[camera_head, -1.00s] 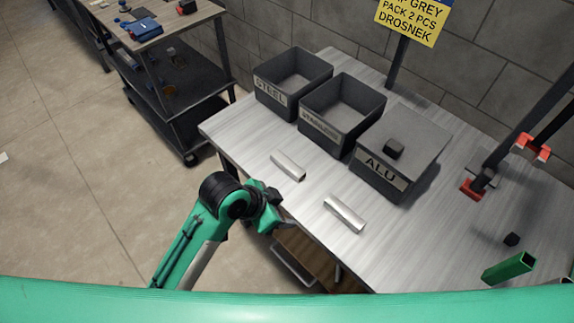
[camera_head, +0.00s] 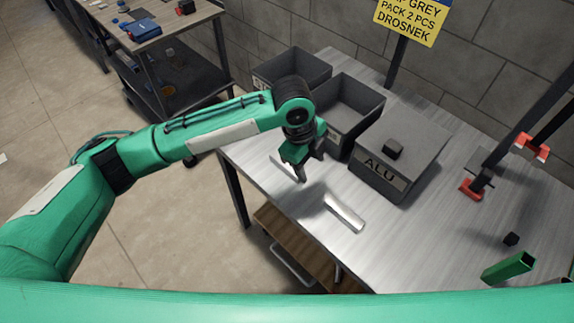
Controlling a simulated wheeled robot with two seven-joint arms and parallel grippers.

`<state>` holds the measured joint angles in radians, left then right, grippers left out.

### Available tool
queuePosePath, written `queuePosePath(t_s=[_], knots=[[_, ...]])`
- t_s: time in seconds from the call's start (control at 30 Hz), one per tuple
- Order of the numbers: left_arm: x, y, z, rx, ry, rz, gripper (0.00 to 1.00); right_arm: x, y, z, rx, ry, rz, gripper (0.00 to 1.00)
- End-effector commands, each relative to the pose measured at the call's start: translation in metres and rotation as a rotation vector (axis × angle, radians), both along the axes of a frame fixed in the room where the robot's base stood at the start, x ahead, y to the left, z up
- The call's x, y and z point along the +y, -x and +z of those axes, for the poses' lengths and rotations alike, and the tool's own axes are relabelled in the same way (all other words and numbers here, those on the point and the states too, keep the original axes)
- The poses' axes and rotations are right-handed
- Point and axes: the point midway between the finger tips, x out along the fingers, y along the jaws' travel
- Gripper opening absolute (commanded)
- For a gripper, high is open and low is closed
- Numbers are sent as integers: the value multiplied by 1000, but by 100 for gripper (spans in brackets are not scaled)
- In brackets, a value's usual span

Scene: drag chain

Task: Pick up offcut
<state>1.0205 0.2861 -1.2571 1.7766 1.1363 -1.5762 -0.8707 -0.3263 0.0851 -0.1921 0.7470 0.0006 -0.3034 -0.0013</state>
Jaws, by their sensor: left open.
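Two silvery metal offcuts lie on the light table. The nearer offcut (camera_head: 345,213) is in full view, lying flat in front of the ALU bin. The other offcut (camera_head: 281,164) is mostly hidden behind my left gripper, with only a bit showing. My left gripper (camera_head: 309,173) is open, fingers pointing down, over the table by this hidden offcut. I cannot tell its exact height, and nothing shows between its fingers. My right gripper is not in view.
The ALU bin (camera_head: 380,179) has a lid with a dark knob. The open middle bin (camera_head: 345,106) and the STEEL bin (camera_head: 310,66) stand beside it, partly behind my arm.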

Motion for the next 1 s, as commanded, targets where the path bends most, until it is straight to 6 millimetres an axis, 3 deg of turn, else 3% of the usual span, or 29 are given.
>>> queuePosePath(t_s=[0.3, 0.53, 0.77, 1.0], knots=[[42, -56, 35, -31, -181, -110, 53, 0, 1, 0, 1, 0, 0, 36], [56, -72, 46, -29, -226, -128, 53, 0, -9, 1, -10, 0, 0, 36], [57, -71, 12, -25, -229, -130, 53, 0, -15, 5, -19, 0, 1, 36], [56, -71, -29, -27, -227, -129, 53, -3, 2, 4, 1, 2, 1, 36]])
